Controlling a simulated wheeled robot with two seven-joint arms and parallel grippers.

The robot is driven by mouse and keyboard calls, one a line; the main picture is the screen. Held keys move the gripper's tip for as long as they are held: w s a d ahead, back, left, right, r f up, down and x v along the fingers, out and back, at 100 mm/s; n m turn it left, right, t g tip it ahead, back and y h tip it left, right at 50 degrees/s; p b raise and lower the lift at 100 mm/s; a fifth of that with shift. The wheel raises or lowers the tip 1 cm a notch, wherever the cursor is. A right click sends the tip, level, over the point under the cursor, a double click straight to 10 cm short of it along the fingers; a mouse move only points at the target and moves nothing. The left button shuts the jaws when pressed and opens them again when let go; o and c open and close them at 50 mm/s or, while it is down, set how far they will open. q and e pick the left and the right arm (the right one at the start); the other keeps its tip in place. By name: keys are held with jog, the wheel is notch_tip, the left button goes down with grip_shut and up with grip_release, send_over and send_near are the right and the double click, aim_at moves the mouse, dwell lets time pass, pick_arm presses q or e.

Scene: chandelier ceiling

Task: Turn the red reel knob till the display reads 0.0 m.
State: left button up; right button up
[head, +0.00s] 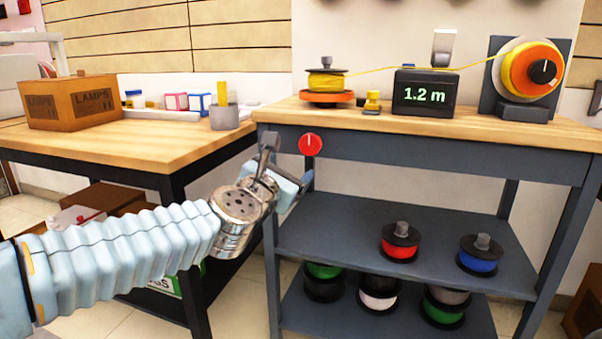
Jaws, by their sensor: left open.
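The red reel knob (310,144) is a round knob with a pale pointer line near its top, on the front rail of the dark workbench (430,150). The display (425,94) on the benchtop reads 1.2 m in green. My left gripper (289,162) is open and empty, just left of and below the knob in the picture. One finger points up and the other lies lower right. I cannot tell how far the fingers are from the knob in depth. My right gripper is not in view.
Yellow cord runs from a small spool (326,81) over the display to a large orange reel (533,71). Several spools sit on the lower shelves. A wooden table (130,147) at left holds a LAMPS box (72,101) and a grey cup (224,117).

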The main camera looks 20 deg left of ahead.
aim_at(310, 144)
pick_arm(q)
jog(key=w, duration=0.4)
jog(key=w+p, duration=0.1)
jog(key=w, duration=0.8)
jog(key=shift+w+d+r+p, duration=0.15)
jog(key=shift+w+r+p, duration=0.05)
jog(key=shift+r+p, duration=0.1)
jog(key=shift+c, duration=0.4)
jog(key=c, duration=1)
